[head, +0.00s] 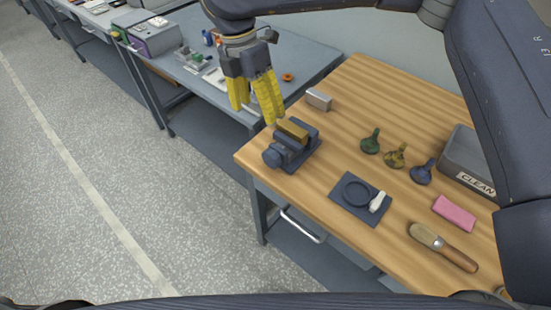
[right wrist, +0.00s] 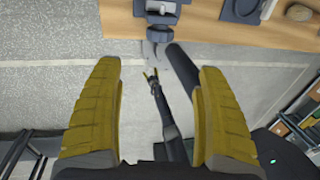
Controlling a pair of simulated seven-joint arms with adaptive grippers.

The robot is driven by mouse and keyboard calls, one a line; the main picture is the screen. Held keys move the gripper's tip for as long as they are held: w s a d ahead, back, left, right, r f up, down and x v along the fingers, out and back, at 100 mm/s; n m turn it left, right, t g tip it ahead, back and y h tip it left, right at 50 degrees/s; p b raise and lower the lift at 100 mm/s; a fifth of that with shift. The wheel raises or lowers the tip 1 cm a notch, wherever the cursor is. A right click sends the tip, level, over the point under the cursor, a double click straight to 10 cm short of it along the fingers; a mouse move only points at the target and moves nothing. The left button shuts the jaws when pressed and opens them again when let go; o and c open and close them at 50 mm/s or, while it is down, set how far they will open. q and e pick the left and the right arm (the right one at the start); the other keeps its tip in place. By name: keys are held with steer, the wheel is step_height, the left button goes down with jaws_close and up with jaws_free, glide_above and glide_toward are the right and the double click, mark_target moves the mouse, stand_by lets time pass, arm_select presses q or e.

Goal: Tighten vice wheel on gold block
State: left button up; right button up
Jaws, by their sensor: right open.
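The dark vice (head: 301,157) sits at the left corner of the wooden table, with the gold block (head: 292,129) in its jaws. Its round wheel (head: 271,156) faces the table's edge. The vice and its wheel (right wrist: 160,33) also show at the top of the right wrist view. My right gripper (head: 257,111) is open and empty, its yellow fingers pointing down; in the head view it appears above and left of the vice.
On the wooden table (head: 350,85) are a grey block (head: 318,99), several funnel-shaped pieces (head: 396,155), a dark mat (head: 345,205), a pink cloth (head: 455,213), a brush (head: 443,246) and a grey CLEAN bin (head: 470,160). A cluttered grey bench (head: 310,60) stands behind.

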mark_target(268, 154)
steer(key=f, duration=0.5)
steer(key=s+d+f, duration=0.1)
steer(key=f, duration=0.5)
steer(key=s+d+f, duration=0.1)
steer(key=f, duration=0.4)
steer(key=shift+s+d+f, duration=0.1)
steer(key=shift+d+f, duration=0.1)
steer(key=shift+f, duration=0.15)
steer(key=c, duration=1.2)
